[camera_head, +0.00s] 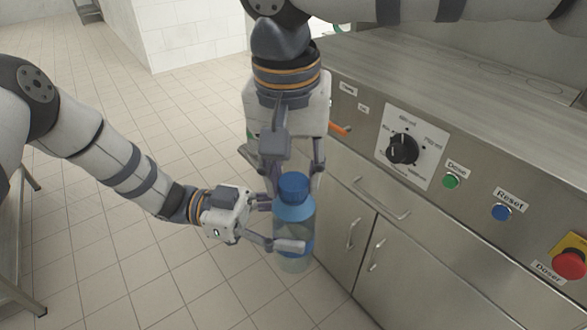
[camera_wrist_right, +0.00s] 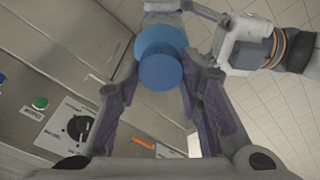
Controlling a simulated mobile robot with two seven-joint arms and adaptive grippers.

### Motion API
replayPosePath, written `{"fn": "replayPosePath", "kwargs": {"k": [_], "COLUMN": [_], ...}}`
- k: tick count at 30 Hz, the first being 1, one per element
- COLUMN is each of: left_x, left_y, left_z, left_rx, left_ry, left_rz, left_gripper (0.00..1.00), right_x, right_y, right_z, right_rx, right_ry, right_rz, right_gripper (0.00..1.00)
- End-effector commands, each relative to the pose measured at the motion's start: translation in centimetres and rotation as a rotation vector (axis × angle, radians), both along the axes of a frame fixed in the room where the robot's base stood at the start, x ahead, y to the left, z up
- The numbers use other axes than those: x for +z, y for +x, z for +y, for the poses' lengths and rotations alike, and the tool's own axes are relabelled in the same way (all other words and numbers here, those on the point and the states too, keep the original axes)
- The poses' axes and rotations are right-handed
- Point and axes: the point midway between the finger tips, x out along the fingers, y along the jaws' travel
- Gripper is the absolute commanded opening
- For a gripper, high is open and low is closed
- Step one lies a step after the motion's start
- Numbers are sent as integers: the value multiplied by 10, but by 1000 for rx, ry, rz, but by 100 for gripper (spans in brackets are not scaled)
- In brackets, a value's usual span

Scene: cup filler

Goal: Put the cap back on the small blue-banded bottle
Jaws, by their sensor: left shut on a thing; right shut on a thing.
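The small bottle (camera_head: 295,222) is clear with a blue band and hangs upright in the air beside the counter front. My left gripper (camera_head: 280,224) comes from the left and is shut around its body. The blue cap (camera_head: 293,184) is at the bottle's mouth, in line with it. My right gripper (camera_head: 296,180) points down from above and is shut on the cap. In the right wrist view the cap (camera_wrist_right: 160,72) lies between the fingers (camera_wrist_right: 160,66), with a second blue round part of the bottle (camera_wrist_right: 158,38) behind it. I cannot tell whether the cap is seated.
The steel counter (camera_head: 440,95) runs along the right, with a dial (camera_head: 402,149), a green button (camera_head: 450,181), a blue button (camera_head: 501,212) and a red stop button (camera_head: 569,263). Cabinet doors with handles (camera_head: 353,231) are below, close to the bottle. Tiled floor lies open at left.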

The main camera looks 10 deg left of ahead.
Motion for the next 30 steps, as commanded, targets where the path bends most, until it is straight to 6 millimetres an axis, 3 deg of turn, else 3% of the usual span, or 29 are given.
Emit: {"fn": "replayPosePath", "kwargs": {"k": [12, 18, 22, 26, 30], "left_x": [1, 1, 1, 1, 1], "left_y": [0, 0, 0, 0, 0], "left_z": [0, 0, 0, 0, 0], "left_rx": [0, 0, 0, -1, -1], "left_ry": [-1, -1, -1, -1, -1], "left_rz": [-2, -2, -2, -2, -2], "left_gripper": [0, 0, 0, 0, 0], "right_x": [0, 0, 0, -1, -1], "right_y": [2, 2, 3, 3, 3], "right_z": [1, 0, 0, 1, 0], "right_rx": [-1745, -2509, -2814, -2815, -2813], "right_ry": [0, 2, 4, 5, 5], "right_rz": [0, 1, 2, 1, 1], "right_gripper": [26, 26, 26, 26, 57]}}
